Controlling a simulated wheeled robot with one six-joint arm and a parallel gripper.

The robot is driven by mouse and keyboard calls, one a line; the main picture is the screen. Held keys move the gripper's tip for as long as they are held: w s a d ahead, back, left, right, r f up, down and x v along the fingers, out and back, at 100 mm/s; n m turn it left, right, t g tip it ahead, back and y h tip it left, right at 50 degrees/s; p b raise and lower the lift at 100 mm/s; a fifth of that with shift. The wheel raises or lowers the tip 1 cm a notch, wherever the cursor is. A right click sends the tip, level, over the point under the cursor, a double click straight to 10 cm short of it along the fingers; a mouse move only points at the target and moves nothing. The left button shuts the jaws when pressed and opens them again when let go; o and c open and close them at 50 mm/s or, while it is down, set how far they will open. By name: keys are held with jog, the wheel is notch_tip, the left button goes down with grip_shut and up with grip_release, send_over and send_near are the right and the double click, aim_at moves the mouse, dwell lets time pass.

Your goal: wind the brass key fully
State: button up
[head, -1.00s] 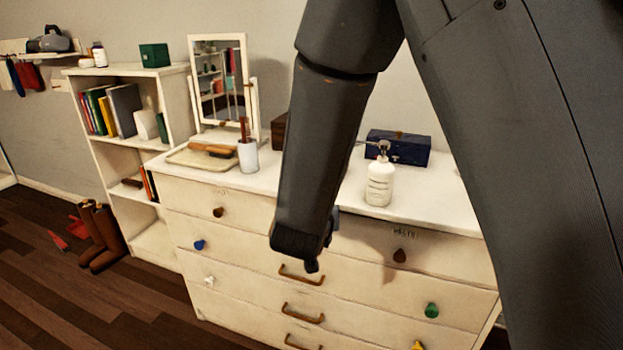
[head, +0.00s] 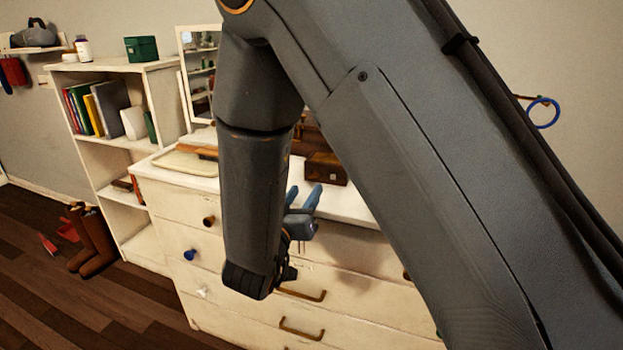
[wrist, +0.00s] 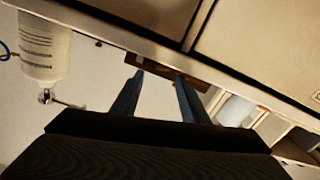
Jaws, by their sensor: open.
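I cannot make out a brass key in either current view. A small dark brown wooden box (head: 325,168) stands on the dresser top, just beyond my gripper (head: 303,193). My gripper is open and empty, its two blue-grey fingers pointing up and away over the dresser's front edge. In the wrist view, which looks upside down, the open fingers (wrist: 159,77) spread with the brown box (wrist: 203,78) past their tips, partly covered by them. My arm hides much of the dresser top in the head view.
The white dresser (head: 350,290) has several drawers with knobs and handles. A white pump bottle (wrist: 42,45) shows at the wrist view's left. A tray (head: 182,163) and mirror (head: 187,70) are at the dresser's left end. A bookshelf (head: 150,68) stands farther left. A blue ring (head: 543,112) hangs right.

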aim_at(313, 177)
jog(key=shift+a+x, duration=0.15)
jog(key=shift+x, duration=1.5)
jog(key=shift+a+x, duration=0.15)
jog(key=shift+x, duration=1.45)
jog(key=shift+w, duration=0.1)
grip_shut()
